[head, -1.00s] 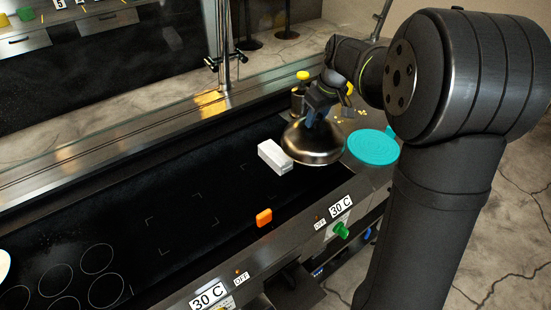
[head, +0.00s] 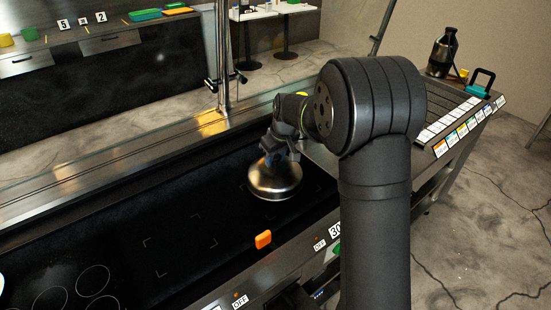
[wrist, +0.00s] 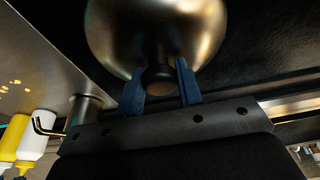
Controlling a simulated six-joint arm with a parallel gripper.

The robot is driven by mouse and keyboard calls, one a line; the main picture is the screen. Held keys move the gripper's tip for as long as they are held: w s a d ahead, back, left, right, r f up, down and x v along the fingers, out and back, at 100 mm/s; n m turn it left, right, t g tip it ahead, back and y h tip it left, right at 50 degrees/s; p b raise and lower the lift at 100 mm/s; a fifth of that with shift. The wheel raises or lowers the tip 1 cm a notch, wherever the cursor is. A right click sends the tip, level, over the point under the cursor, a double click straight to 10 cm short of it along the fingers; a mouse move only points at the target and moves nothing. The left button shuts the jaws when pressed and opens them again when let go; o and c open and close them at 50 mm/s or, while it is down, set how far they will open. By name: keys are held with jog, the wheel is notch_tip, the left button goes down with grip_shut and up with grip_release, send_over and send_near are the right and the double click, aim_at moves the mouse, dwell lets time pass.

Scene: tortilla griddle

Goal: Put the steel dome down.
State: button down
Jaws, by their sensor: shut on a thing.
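The steel dome (head: 275,182) is a shiny, shallow bell shape over the black griddle (head: 120,205), within thin corner marks. My gripper (head: 279,150) is above it, shut on its dark top knob (wrist: 160,78). The wrist view shows the blue fingers on both sides of the knob, with the dome's curved shell (wrist: 155,30) beyond. The dome looks upright and low. I cannot tell whether its rim touches the griddle. The white block seen earlier does not show; the dome now covers that spot.
An orange block (head: 263,240) lies at the griddle's front edge. Another set of corner marks to the left is bare. A steel post (head: 223,60) stands at the back rail. Yellow and white bottles (wrist: 30,135) show in the wrist view.

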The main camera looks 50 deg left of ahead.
aim_at(282, 171)
jog(key=shift+f, duration=0.3)
jog(key=c, duration=1)
grip_release()
jog(key=shift+f, duration=0.15)
jog(key=v, duration=1.2)
jog(key=x, duration=1.2)
jog(key=shift+f, duration=0.15)
notch_tip(282, 171, up, 3)
jog(key=shift+f, duration=0.1)
jog(key=shift+r, duration=0.65)
